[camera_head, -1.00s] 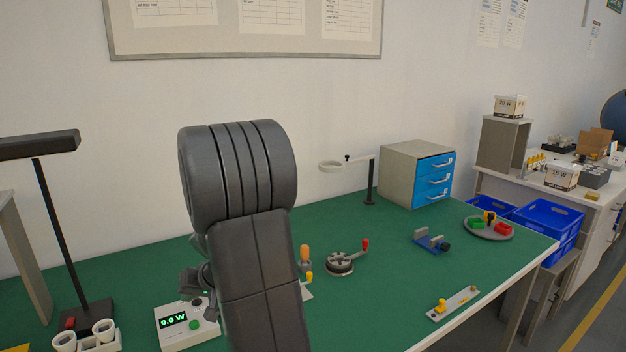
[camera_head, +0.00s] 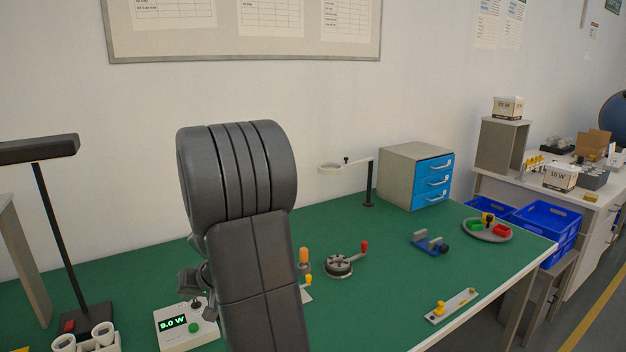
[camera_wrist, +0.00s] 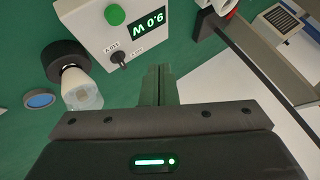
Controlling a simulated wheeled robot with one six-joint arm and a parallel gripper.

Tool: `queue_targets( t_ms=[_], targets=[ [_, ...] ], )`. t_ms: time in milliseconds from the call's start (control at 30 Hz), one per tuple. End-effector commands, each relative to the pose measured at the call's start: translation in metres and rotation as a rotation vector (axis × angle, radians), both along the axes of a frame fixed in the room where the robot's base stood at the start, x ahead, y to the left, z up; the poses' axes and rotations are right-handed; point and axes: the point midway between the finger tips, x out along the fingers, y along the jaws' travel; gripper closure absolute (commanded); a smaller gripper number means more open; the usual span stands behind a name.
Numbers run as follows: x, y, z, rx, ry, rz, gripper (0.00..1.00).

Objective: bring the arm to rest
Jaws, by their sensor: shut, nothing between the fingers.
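My arm stands folded over the green bench (camera_head: 390,280) in the head view, in front of the wall. The gripper itself is mostly hidden behind my arm there. In the wrist view my gripper (camera_wrist: 158,72) is shut and empty, with its fingers pointing toward the green bench top. The meter box (camera_wrist: 118,30) with a green button lies ahead of the fingers and reads 9.0 W. It also shows in the head view (camera_head: 172,338). A whitish bulb-like piece (camera_wrist: 82,92) in a dark round holder (camera_wrist: 64,58) is left of the fingers.
A black lamp stand (camera_head: 62,230) and a holder with white cups (camera_head: 92,340) are at the left. A crank device (camera_head: 338,267), blue vise (camera_head: 430,243), round tray (camera_head: 486,236), ring stand (camera_head: 368,190) and drawer unit (camera_head: 400,180) stand to the right.

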Motion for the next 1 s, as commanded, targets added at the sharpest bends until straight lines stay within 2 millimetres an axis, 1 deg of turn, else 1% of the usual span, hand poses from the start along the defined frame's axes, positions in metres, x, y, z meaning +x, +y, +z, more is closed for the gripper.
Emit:
queue_targets(
  t_ms=[33,200,267,533,567,600,633,667,700,733,800,1000],
  targets=[
    [0.0,0.0,-0.012,-0.001,0.001,-0.001,1.0],
    [0.0,0.0,-0.036,0.0,0.001,-0.001,1.0],
    [0.0,0.0,-0.042,0.0,0.0,0.0,1.0],
    [0.0,0.0,-0.038,0.001,-0.004,0.001,1.0],
    [0.0,0.0,-0.031,0.001,-0.004,0.0,1.0],
    [0.0,0.0,-0.017,0.001,-0.002,0.0,1.0],
    [0.0,0.0,-0.012,0.001,-0.002,0.0,1.0],
    [0.0,0.0,-0.019,-0.001,0.0,-0.001,1.0],
    [0.0,0.0,-0.034,-0.001,0.003,-0.001,1.0],
    [0.0,0.0,-0.039,-0.001,0.003,-0.001,1.0],
    [0.0,0.0,-0.03,-0.001,0.002,-0.001,1.0],
    [0.0,0.0,-0.032,0.0,0.003,-0.001,1.0]
  ],
)
